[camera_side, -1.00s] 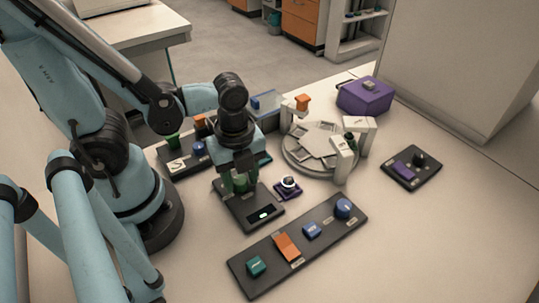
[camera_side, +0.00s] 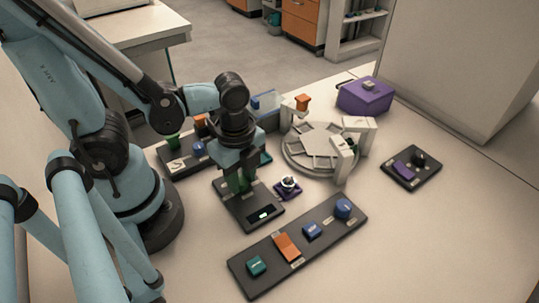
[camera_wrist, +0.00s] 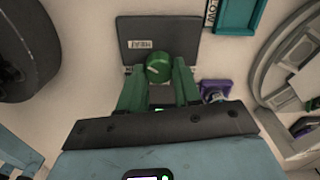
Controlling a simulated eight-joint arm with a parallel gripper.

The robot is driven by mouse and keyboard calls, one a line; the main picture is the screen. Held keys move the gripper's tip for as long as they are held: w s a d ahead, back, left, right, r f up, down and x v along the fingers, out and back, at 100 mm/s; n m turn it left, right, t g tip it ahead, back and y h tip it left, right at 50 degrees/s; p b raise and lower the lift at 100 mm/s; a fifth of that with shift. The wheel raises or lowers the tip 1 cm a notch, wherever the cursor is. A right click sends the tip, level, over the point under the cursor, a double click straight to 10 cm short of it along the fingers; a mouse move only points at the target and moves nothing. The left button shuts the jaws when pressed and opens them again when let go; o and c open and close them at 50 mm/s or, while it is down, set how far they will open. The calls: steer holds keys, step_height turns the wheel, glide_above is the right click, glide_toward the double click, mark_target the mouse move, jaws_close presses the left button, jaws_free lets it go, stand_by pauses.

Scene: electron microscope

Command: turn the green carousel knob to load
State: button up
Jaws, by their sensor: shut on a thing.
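The green carousel knob (camera_wrist: 158,68) stands on a dark panel (camera_wrist: 185,38) with a small white label above it in the wrist view. My gripper (camera_wrist: 158,78) has its green fingers on either side of the knob and is shut on it. In the side view my gripper (camera_side: 240,186) points down at the panel (camera_side: 262,218), and the fingers largely hide the knob. A small lit display (camera_side: 265,215) shows on the panel. The round carousel (camera_side: 318,150), with several pale trays, stands to the right of my gripper.
A dark strip (camera_side: 325,238) with several coloured controls lies in front. A small purple-based piece (camera_side: 288,187) sits close to the right of the panel. A purple box (camera_side: 366,95) stands behind, and a small dark panel (camera_side: 411,168) lies at right. The front right table is clear.

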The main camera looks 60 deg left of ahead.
steer(key=n, duration=1.2)
steer(key=shift+w+a+n, duration=0.15)
steer(key=shift+n, duration=0.25)
steer(key=n, duration=0.6)
steer(key=shift+a, duration=0.1)
steer(key=n, duration=0.5)
steer(key=shift+n, duration=0.4)
steer(key=shift+a, duration=0.1)
steer(key=o, duration=1.1)
steer(key=shift+c, duration=0.2)
steer(key=shift+r, duration=0.15)
